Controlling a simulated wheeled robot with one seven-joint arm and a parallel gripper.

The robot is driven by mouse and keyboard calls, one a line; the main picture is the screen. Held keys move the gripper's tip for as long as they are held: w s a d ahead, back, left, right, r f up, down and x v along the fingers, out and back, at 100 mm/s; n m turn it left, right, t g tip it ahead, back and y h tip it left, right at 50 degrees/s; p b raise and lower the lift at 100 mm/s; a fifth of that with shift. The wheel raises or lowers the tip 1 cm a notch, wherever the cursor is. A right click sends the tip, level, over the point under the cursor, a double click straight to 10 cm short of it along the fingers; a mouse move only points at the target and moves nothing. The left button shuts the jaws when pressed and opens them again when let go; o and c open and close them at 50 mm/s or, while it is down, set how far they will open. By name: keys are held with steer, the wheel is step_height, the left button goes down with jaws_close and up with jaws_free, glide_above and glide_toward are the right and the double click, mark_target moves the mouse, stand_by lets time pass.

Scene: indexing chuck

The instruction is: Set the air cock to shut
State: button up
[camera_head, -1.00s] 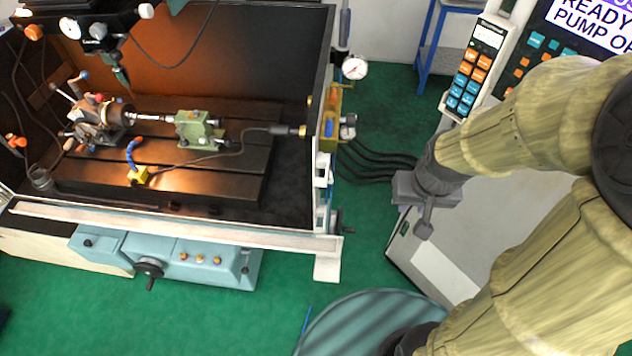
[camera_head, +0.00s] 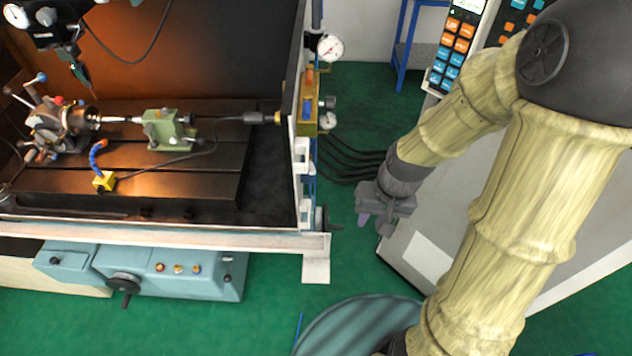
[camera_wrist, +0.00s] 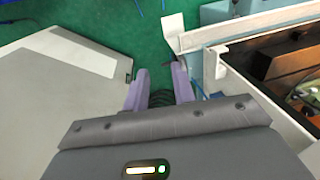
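A brass-yellow valve block (camera_head: 308,103) with an orange part and a blue part is fixed to the right end wall of the machine enclosure. Small dark and metallic fittings stick out from its right side. It is the likely place of the air cock, but I cannot tell its handle or position clearly. My gripper (camera_head: 374,224) is right of and below the block, apart from it, above the green floor. In the wrist view its two purple fingers (camera_wrist: 161,72) are spread with nothing between them. The valve block is not recognisable in the wrist view.
A round pressure gauge (camera_head: 330,47) sits above the block. Black hoses (camera_head: 350,165) run from the wall behind my gripper towards the grey control cabinet (camera_head: 440,240) at right. The enclosure's front rail (camera_head: 160,233) and a blue stand (camera_head: 405,50) are nearby.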

mark_target(310, 168)
steer(key=w+a+f+m+t+y+b, duration=0.1)
steer(key=w+a+f+y+b, duration=0.25)
steer(key=f+b, duration=0.3)
steer(key=w+a+f+m+y+b, duration=0.1)
steer(key=w+a+f+y+b, duration=0.1)
steer(key=f+y+b, duration=0.35)
steer(key=w+d+r+m+t+y+b, duration=0.2)
steer(key=d+r+t+b, duration=0.5)
steer(key=b, duration=0.5)
steer(key=shift+w+d+r+y, duration=0.55)
steer(key=shift+w+r+y, duration=0.05)
steer(key=shift+w+r, duration=0.25)
steer(key=b+x, duration=0.3)
steer(key=x, duration=1.4)
steer(key=shift+w+a+m+b, duration=0.15)
steer(key=shift+w+m+b, duration=0.05)
steer(key=shift+m+b, duration=0.1)
steer(key=shift+c, duration=0.5)
jaws_close()
